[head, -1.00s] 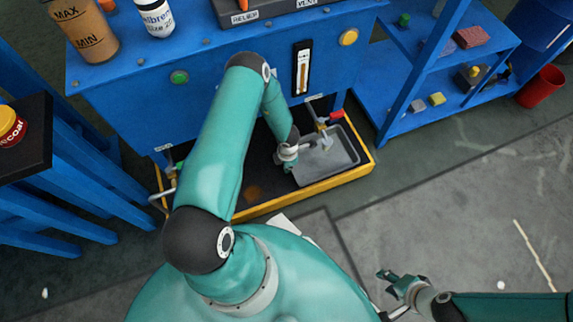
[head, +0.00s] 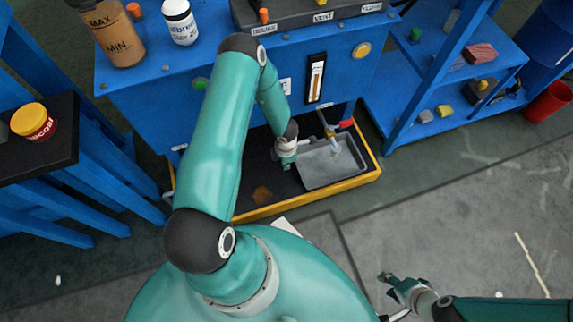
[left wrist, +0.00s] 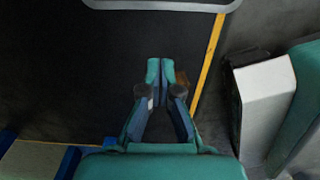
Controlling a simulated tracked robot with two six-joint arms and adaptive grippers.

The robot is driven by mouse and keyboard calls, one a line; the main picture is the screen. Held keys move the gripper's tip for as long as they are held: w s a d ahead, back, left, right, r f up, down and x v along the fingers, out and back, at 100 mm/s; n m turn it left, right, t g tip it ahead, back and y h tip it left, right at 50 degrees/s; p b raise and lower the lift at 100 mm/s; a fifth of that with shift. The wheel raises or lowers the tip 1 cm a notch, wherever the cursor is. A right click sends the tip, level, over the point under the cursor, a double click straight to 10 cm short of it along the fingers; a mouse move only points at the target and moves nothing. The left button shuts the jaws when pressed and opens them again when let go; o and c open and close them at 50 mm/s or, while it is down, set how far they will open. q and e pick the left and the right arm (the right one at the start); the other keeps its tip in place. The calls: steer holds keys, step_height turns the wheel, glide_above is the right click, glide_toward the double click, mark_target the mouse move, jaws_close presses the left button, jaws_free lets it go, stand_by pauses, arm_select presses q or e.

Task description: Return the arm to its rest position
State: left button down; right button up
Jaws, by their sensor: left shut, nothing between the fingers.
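My right gripper (head: 388,284) is at the bottom right of the head view, over bare grey floor. It is too small to tell whether its fingers are open or shut.
The dark base's yellow edge (left wrist: 207,62) runs just right of the left fingers. A tap with a red handle (head: 346,123) stands at the pan. A blue shelf (head: 430,95) and red bin (head: 547,101) are at right. A black-topped stand holds a yellow-lidded jar (head: 34,122) at left.

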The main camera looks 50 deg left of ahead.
arm_select(q)
steer(key=w+d+r+m+t, duration=0.1)
steer(key=w+d+r+m, duration=0.1)
steer(key=d+r+m, duration=0.65)
steer(key=s+d+r+m+h, duration=0.2)
steer(key=s+d+m, duration=0.4)
steer(key=m, duration=0.4)
steer(key=s+d+r+m+h, duration=0.2)
steer(key=s+d+m, duration=0.2)
steer(key=d+m, duration=0.55)
step_height(320, 180, up, 30)
steer(key=m+p, duration=0.1)
steer(key=p, duration=2.9)
steer(key=shift+a+f, duration=0.2)
steer(key=shift+a, duration=0.15)
